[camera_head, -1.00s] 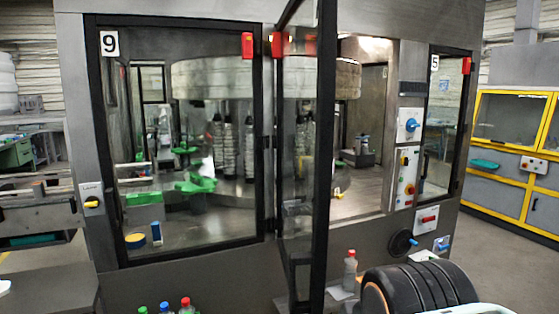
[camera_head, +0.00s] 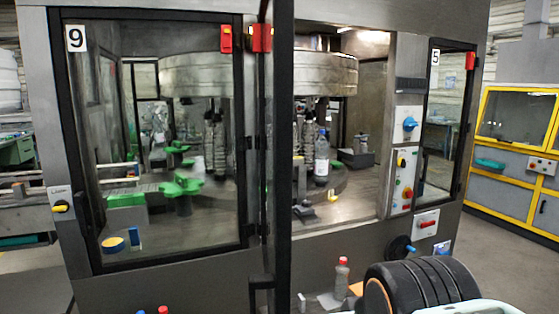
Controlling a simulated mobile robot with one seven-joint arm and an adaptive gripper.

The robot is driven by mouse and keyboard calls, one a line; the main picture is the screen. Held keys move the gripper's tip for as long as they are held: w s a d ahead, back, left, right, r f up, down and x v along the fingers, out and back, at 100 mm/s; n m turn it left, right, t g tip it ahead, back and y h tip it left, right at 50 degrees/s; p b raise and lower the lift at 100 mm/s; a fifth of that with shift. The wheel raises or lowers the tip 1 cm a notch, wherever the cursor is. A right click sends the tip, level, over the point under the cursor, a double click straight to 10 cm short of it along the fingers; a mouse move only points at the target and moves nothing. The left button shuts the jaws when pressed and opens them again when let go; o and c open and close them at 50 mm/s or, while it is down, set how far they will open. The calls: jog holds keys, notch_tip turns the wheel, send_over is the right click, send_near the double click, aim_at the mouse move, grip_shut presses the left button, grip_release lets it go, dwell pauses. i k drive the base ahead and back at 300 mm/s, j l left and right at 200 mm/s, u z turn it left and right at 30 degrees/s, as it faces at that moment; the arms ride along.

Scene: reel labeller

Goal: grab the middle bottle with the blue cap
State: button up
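At the bottom edge of the picture, a blue cap (camera_head: 141,311) just shows, with a red cap (camera_head: 163,310) to its right. Only the cap tops are in frame, and the bottles under them are cut off. No green cap shows beside them now. Another bottle with a red cap (camera_head: 342,276) stands farther right, low in front of the machine. A clear bottle (camera_head: 321,162) stands inside the machine on the round table. My gripper is not in view.
The labelling machine (camera_head: 350,245) fills the middle. A black-framed door (camera_head: 281,150) stands out towards me, nearly edge-on. The glass panel marked 9 (camera_head: 76,38) is at the left. Yellow-framed cabinets (camera_head: 515,150) stand at the right, with open floor before them.

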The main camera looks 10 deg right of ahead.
aim_at(320, 160)
jog(key=i+l, duration=0.15)
jog(key=l, duration=0.2)
jog(key=i+l+u, duration=0.1)
jog(key=l, duration=0.3)
jog(key=i+l, duration=0.2)
jog(key=l, duration=0.15)
jog(key=i+l, duration=0.15)
jog(key=l, duration=0.25)
jog(key=i+l+u, duration=0.1)
jog(key=i+l, duration=0.15)
jog(key=i+l+u, duration=0.1)
jog(key=i+l, duration=0.15)
jog(key=l, duration=0.15)
